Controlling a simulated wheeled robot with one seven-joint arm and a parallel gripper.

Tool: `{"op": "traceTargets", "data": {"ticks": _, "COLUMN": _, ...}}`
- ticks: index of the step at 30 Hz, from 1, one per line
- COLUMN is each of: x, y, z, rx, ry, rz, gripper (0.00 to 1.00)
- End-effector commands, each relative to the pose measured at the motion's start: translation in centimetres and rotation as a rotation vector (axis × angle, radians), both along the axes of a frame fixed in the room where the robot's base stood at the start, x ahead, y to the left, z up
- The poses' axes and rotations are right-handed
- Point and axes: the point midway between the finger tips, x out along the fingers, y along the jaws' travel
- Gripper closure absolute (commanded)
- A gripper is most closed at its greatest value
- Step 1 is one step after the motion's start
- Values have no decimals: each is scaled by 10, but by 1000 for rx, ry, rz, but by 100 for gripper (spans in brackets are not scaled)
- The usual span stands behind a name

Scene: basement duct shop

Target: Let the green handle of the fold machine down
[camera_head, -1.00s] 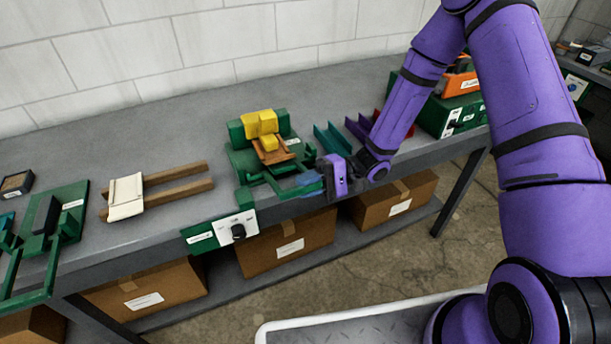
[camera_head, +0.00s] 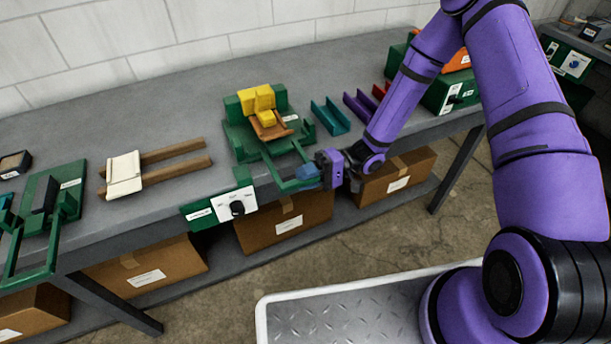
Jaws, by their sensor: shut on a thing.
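The fold machine (camera_head: 240,138) stands on the bench in the middle of the head view, a green base with yellow blocks (camera_head: 257,101) on top. A brown piece (camera_head: 270,131) lies against the front of the yellow blocks. The machine's green handle (camera_head: 278,176) is a frame that reaches forward from the base to the bench's front edge. My gripper (camera_head: 318,174) is shut on the right end of the handle's front bar. The fingers partly hide that end.
A white control panel with a black knob (camera_head: 237,207) hangs at the bench front, just left of the handle. Teal (camera_head: 331,116) and purple channels lie right of the machine. Another green machine (camera_head: 42,196) stands at far left. Cardboard boxes (camera_head: 290,222) sit on the lower shelf.

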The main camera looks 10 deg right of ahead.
Motion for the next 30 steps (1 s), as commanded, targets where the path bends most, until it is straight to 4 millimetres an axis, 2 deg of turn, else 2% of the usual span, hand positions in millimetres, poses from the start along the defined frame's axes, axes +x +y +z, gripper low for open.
{"op": "traceTargets", "data": {"ticks": 3, "x": 0, "y": -1, "z": -2, "rx": -6, "ry": 4, "rz": -3, "gripper": 100}}
{"op": "traceTargets", "data": {"ticks": 4, "x": 0, "y": -1, "z": -2, "rx": -6, "ry": 3, "rz": -2, "gripper": 72}}
{"op": "traceTargets", "data": {"ticks": 6, "x": 0, "y": -1, "z": -2, "rx": -6, "ry": 2, "rz": -2, "gripper": 56}}
{"op": "traceTargets", "data": {"ticks": 7, "x": 0, "y": -1, "z": -2, "rx": -5, "ry": 3, "rz": -3, "gripper": 53}}
{"op": "traceTargets", "data": {"ticks": 15, "x": 0, "y": -1, "z": -1, "rx": -4, "ry": 2, "rz": -2, "gripper": 53}}
{"op": "traceTargets", "data": {"ticks": 19, "x": 3, "y": -9, "z": -1, "rx": -4, "ry": 1, "rz": -4, "gripper": 53}}
{"op": "traceTargets", "data": {"ticks": 30, "x": 21, "y": -72, "z": -2, "rx": -4, "ry": 1, "rz": -6, "gripper": 53}}
